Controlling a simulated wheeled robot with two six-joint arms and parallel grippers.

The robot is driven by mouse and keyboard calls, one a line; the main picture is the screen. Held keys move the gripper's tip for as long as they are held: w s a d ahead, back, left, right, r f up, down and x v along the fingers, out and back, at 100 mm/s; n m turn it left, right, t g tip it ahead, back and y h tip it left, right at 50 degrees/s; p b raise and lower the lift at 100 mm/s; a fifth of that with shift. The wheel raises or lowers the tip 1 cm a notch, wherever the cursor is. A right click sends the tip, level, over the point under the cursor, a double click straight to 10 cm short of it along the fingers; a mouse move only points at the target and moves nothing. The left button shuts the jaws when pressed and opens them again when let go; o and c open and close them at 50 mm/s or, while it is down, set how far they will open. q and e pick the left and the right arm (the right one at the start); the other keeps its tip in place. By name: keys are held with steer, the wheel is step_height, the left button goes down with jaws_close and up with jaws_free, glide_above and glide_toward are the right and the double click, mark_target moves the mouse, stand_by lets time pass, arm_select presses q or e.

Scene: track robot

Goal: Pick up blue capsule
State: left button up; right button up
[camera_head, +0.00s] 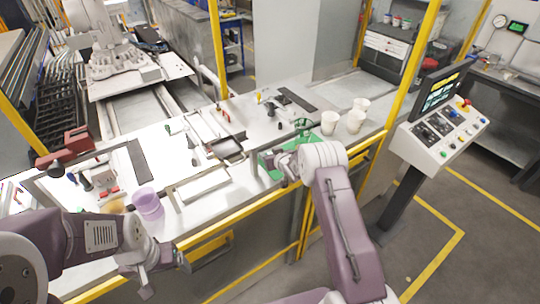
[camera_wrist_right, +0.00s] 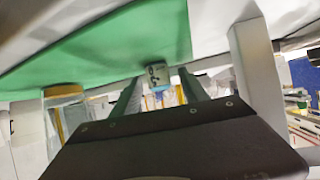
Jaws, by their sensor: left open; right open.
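I cannot clearly make out a blue capsule in the head view. My right gripper (camera_head: 284,160) is low over a green tray or mat (camera_head: 266,173) at the front edge of the table, and the arm hides part of it. In the right wrist view, the open fingers of my right gripper (camera_wrist_right: 160,92) stand either side of a small grey block (camera_wrist_right: 157,72) with dark marks and a little blue below it. I cannot tell whether this is the capsule or whether the fingers touch it. My left gripper (camera_head: 158,272) is open and empty before the table's front edge.
A purple cup (camera_head: 148,205) stands near my left gripper. Several white cups, one at the front (camera_head: 329,122), stand right of the green area. A white frame (camera_head: 202,186) and tools lie mid-table. A control console (camera_head: 440,130) stands at right.

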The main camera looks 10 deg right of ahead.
steer(key=shift+a, duration=0.15)
steer(key=shift+s+d, duration=0.1)
steer(key=shift+d, duration=0.1)
jaws_close()
